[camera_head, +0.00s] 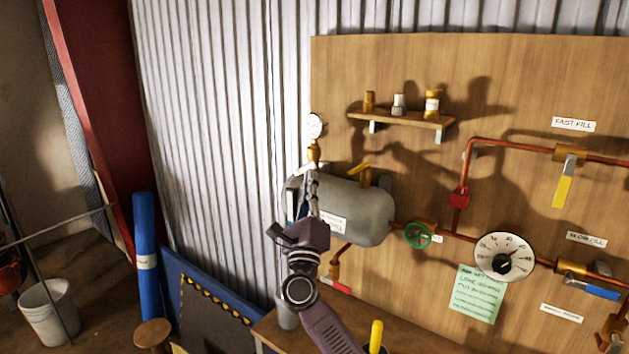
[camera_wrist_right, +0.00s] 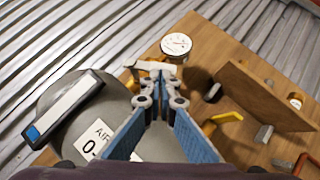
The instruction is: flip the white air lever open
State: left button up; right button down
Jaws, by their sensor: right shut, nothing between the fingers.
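The air tank (camera_head: 368,212), a grey cylinder, is mounted at the left of the wooden board. A brass fitting (camera_head: 314,152) with a round gauge stands above its left end. In the right wrist view a short white lever (camera_wrist_right: 156,68) lies across the brass fitting below the gauge (camera_wrist_right: 176,44). My right gripper (camera_head: 313,182) is shut and empty in front of the tank's left part. Its fingertips also show in the right wrist view (camera_wrist_right: 160,88), just before the lever; I cannot tell whether they touch it. The fingers hide part of the fitting. My left gripper is out of view.
A small shelf (camera_head: 402,119) with brass parts sits right of the gauge. A yellow-handled valve (camera_head: 361,172) tops the tank near my gripper. A green handwheel (camera_head: 418,235), red-brown pipes and a dial (camera_head: 504,257) are further right. A workbench (camera_head: 272,330) runs below.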

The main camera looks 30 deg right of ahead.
aim_at(307, 165)
jog(key=shift+w+r+p, duration=0.1)
jog(key=shift+r+p, duration=0.25)
jog(key=shift+r, duration=0.8)
jog(key=shift+w+a+r, duration=0.1)
jog(key=shift+w+r, duration=0.25)
jog(key=shift+r, duration=0.25)
jog(key=shift+w+r, duration=0.1)
jog(key=shift+w+a+r, duration=0.2)
jog(key=shift+w+r, duration=0.05)
dwell(0.6)
dwell(0.6)
